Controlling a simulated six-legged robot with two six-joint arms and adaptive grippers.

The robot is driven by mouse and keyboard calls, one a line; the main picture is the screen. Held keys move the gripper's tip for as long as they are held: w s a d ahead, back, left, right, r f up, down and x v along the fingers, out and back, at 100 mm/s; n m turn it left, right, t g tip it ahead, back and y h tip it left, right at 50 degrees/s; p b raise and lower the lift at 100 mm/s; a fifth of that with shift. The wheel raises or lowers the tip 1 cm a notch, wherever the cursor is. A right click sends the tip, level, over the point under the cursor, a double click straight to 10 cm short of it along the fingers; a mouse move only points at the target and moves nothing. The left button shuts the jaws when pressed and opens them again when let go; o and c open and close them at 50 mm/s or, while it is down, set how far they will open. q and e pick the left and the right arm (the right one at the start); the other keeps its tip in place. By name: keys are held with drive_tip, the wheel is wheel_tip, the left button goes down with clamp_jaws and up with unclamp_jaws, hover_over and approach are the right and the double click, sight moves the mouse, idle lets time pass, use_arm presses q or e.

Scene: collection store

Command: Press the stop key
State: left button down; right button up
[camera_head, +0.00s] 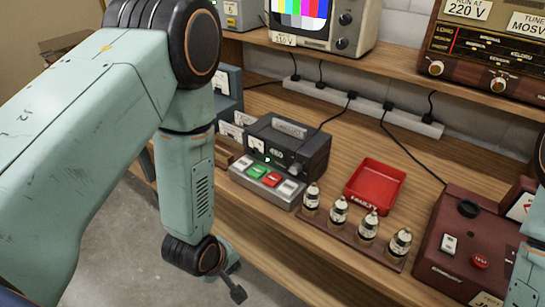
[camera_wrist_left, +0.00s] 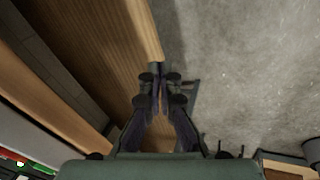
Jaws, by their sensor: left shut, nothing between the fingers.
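A grey key panel (camera_head: 262,190) lies on the shelf in front of a dark recorder-like box (camera_head: 287,144). It carries a red key (camera_head: 272,179), a green key (camera_head: 257,171) and a pale key at each end. Any lettering on the keys is too small to read. My left gripper (camera_head: 237,292) hangs low, in front of the shelf's front edge and below the panel, touching no key. In the left wrist view, its fingers (camera_wrist_left: 159,85) are together with nothing between them, near a wooden edge above the floor. My right gripper is not in view.
Several glass tubes stand on a brown strip right of the panel, before a red tray (camera_head: 375,186). A maroon box (camera_head: 458,247) with a red button (camera_head: 480,261) sits further right. A television (camera_head: 325,28) and radio (camera_head: 487,45) are on the upper shelf.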

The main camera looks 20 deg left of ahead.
use_arm(q)
drive_tip(key=w+d+r+n+t+p, duration=0.2)
drive_tip(key=w+r+n+p, duration=0.4)
drive_tip(key=w+r, duration=0.3)
drive_tip(key=w+d+r+n+t+h+p, duration=0.1)
drive_tip(key=w+r+n+p, duration=0.6)
drive_tip(key=r, duration=0.9)
drive_tip(key=shift+w+d+r+t+p, duration=0.25)
drive_tip(key=shift+w+d+t+p, duration=0.15)
drive_tip(key=shift+w+t, duration=0.4)
drive_tip(key=shift+w+d, duration=0.1)
drive_tip(key=shift+f, duration=0.2)
